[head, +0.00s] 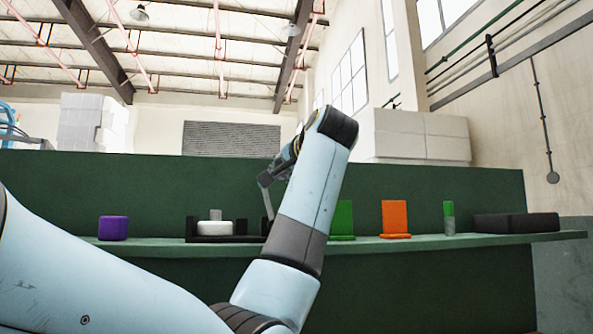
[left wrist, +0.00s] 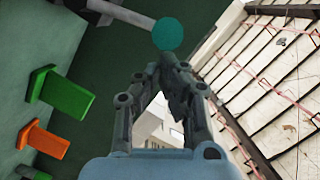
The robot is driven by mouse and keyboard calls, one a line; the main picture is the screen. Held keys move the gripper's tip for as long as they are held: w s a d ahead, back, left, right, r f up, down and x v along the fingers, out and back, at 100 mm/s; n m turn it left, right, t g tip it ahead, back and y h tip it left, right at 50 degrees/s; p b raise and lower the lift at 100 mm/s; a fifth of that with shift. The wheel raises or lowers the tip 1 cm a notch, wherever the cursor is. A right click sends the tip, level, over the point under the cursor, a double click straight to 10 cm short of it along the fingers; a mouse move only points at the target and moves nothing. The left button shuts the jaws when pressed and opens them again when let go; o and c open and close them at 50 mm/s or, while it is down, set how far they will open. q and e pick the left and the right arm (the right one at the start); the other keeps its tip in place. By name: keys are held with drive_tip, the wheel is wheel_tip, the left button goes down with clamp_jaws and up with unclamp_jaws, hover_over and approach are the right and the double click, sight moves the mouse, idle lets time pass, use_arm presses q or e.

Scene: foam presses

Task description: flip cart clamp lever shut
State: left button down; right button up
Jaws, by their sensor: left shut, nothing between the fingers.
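My left gripper (head: 267,198) hangs above the shelf in the head view, partly behind my own forearm. In the left wrist view its fingers (left wrist: 172,62) are shut and empty. A teal round knob (left wrist: 168,33) shows just beyond the fingertips; I cannot tell whether they touch it. A pale bar (left wrist: 118,12) runs in from the top left towards the knob. I cannot tell for certain that these are the clamp lever. No cart or clamp can be made out in the head view, where my arm hides part of the shelf. My right gripper is not in view.
The green shelf (head: 365,246) carries a purple block (head: 113,228), a black tray (head: 192,230) with a white piece (head: 214,228), a green bracket (head: 342,219), an orange bracket (head: 395,218), a green-grey cylinder (head: 449,218) and a black box (head: 515,223). A green panel (head: 70,195) stands behind.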

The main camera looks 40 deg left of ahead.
use_arm(q)
drive_tip(key=shift+s+a+n+h+p, duration=0.3)
drive_tip(key=shift+s+a+n+p, duration=0.2)
drive_tip(key=shift+s+a+n, duration=0.6)
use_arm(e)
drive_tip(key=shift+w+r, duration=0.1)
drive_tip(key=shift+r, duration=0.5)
use_arm(q)
drive_tip(key=shift+s+a+f, duration=0.1)
drive_tip(key=shift+s, duration=0.2)
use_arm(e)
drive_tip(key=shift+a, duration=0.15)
